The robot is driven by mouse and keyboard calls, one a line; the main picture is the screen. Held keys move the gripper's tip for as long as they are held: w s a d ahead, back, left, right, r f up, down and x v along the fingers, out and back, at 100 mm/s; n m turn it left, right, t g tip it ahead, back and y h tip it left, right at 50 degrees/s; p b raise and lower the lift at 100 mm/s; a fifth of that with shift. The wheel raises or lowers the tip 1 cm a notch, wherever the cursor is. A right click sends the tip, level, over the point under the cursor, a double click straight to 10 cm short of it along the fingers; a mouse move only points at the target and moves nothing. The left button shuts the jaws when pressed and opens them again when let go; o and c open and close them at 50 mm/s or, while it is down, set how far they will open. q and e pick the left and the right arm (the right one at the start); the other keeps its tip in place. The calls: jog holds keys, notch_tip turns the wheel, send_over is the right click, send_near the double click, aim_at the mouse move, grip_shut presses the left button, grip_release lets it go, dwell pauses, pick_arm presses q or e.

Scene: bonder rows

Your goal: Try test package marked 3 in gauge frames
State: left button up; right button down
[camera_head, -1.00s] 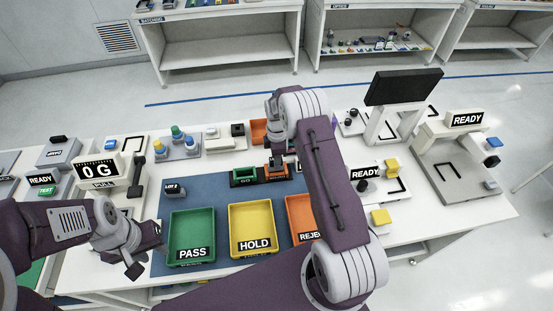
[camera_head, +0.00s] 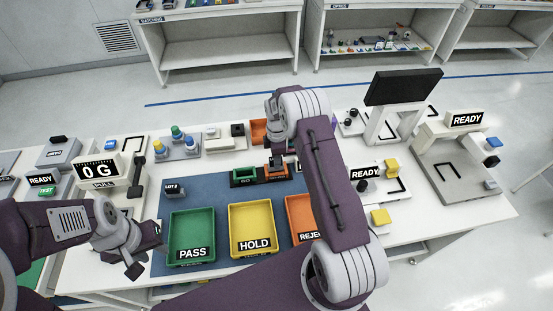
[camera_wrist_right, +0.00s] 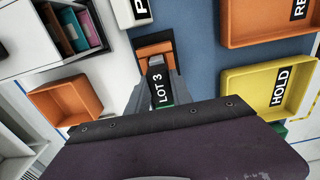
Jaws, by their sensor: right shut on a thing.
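My right gripper (camera_wrist_right: 157,82) is shut on the dark test package (camera_wrist_right: 160,90) marked LOT 3. In the head view the gripper (camera_head: 280,160) is at the orange gauge frame (camera_head: 275,174); the package is hard to make out there. The orange frame (camera_wrist_right: 155,47) shows just beyond the fingertips in the wrist view. I cannot tell whether the package touches it. The green gauge frame (camera_head: 244,176) stands just left of the orange one. My left gripper (camera_head: 146,262) appears open and empty, left of the green PASS tray.
The green PASS tray (camera_head: 193,263), yellow HOLD tray (camera_head: 250,260) and orange REJECT tray (camera_head: 303,240) line the front of the blue mat. A dark LOT package (camera_head: 173,192), apparently numbered 2, sits behind PASS. A 0 G readout (camera_head: 98,170) stands left.

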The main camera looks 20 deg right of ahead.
jog(key=shift+r+p, duration=1.5)
jog(key=shift+r, duration=0.8)
jog(key=shift+f, duration=0.1)
jog(key=shift+w+a+b, duration=0.1)
jog(key=shift+w+b, duration=0.05)
jog(key=shift+b, duration=0.15)
jog(key=shift+w+a+r+n+b, duration=0.15)
jog(key=shift+w+a+r+b, duration=0.25)
jog(key=shift+r+b, duration=0.15)
jog(key=shift+w+a+r+n+b, duration=0.15)
jog(key=shift+w+a+r+b, duration=0.15)
jog(key=shift+r+b, duration=0.2)
jog(key=s+a+m+b, duration=0.2)
jog(key=s+m, duration=0.5)
jog(key=s, duration=0.1)
jog(key=s+a+m+b, duration=0.2)
jog(key=s+a+m, duration=0.1)
jog(key=s+m, duration=0.5)
jog(key=shift+s+f+m, duration=0.25)
jog(key=shift+s+m, duration=0.05)
